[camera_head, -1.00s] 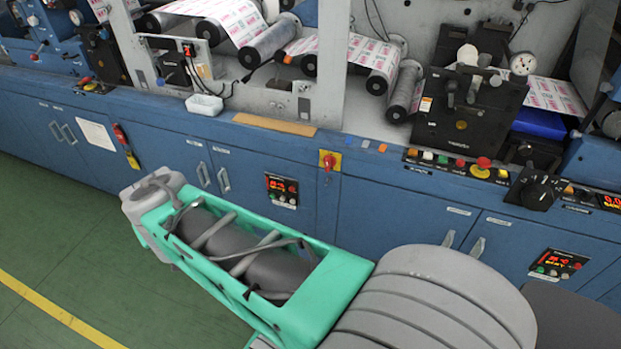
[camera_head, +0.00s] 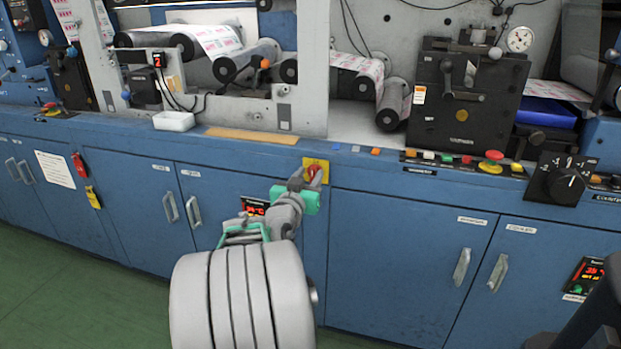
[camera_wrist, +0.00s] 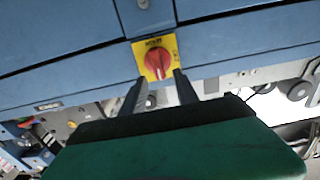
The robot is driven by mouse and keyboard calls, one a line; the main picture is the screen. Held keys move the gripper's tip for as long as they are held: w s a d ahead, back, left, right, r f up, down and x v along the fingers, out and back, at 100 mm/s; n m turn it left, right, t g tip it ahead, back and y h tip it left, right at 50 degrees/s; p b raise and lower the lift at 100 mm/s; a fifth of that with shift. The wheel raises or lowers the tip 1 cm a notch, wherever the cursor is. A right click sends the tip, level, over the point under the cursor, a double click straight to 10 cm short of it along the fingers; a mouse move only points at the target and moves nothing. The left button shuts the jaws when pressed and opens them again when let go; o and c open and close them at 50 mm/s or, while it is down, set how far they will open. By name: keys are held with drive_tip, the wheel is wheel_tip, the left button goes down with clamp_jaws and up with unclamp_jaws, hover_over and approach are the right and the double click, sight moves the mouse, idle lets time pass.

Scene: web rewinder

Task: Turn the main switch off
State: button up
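The main switch is a red rotary knob on a yellow plate, on the blue cabinet front just below its top edge. In the head view the main switch (camera_head: 314,168) is partly covered by my gripper (camera_head: 306,180). In the wrist view the red knob (camera_wrist: 157,62) shows clearly on its plate, just beyond the fingertips. The fingertips point at the plate's lower edge in that view. I cannot tell whether they touch it.
A red-lit display panel (camera_head: 254,206) sits left of the switch, partly behind my arm. A red mushroom button (camera_head: 491,160) and a black rotary dial (camera_head: 560,179) are on the ledge to the right. Cabinet doors with handles (camera_head: 462,265) flank the switch. Green floor is clear at lower left.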

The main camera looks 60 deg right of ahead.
drive_tip(key=shift+w+d, duration=0.1)
drive_tip(key=shift+d, duration=0.65)
drive_tip(key=shift+c, duration=0.4)
clamp_jaws()
